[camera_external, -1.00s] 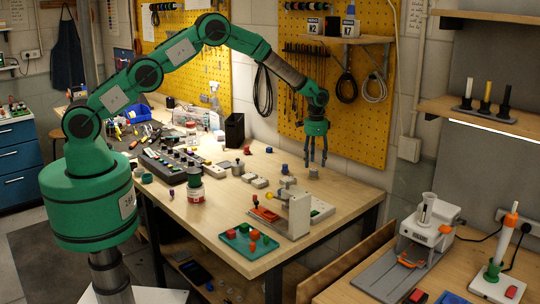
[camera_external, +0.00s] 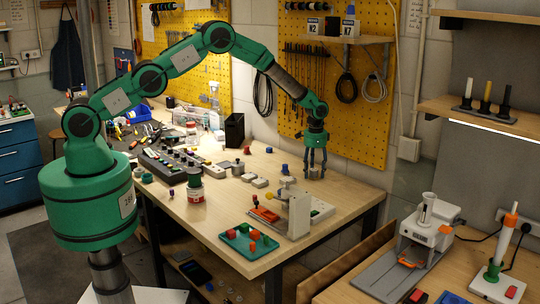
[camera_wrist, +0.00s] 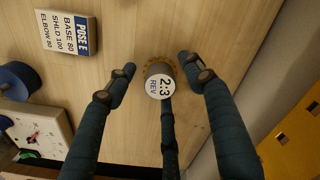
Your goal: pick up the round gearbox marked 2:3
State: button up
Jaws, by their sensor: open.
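The round gearbox (camera_wrist: 159,86) is a small cylinder with a white top label reading "2:3 REV" and a brownish toothed rim. In the external view the gearbox (camera_external: 315,173) stands on the wooden bench near its back right edge. My gripper (camera_wrist: 156,68) is open around it, with blue-black fingers to its left and right and a third finger below it in the wrist view. In the external view my gripper (camera_external: 316,163) points straight down, fingertips low beside the gearbox. I cannot tell whether any finger touches it.
A "POSE E" card (camera_wrist: 68,33), a blue round part (camera_wrist: 18,80) and a white dial box (camera_wrist: 38,130) lie left in the wrist view. A white stand (camera_external: 299,214) and a teal tray (camera_external: 232,242) are nearer the front. The yellow pegboard (camera_external: 350,130) rises behind.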

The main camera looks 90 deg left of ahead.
aim_at(314, 169)
jog(key=shift+c, duration=0.3)
jog(key=c, duration=1.2)
jog(key=shift+c, duration=0.2)
jog(key=shift+r, duration=0.15)
jog(key=shift+r, duration=0.75)
notch_tip(314, 169, up, 2)
jog(key=s+d, duration=0.2)
jog(key=s, duration=0.3)
jog(key=s+d, duration=0.2)
jog(key=s, duration=0.2)
jog(key=s+d+r+b, duration=0.1)
jog(key=s+d, duration=0.1)
jog(key=s, duration=0.3)
jog(key=shift+s+d+r, duration=0.1)
jog(key=shift+s, duration=0.25)
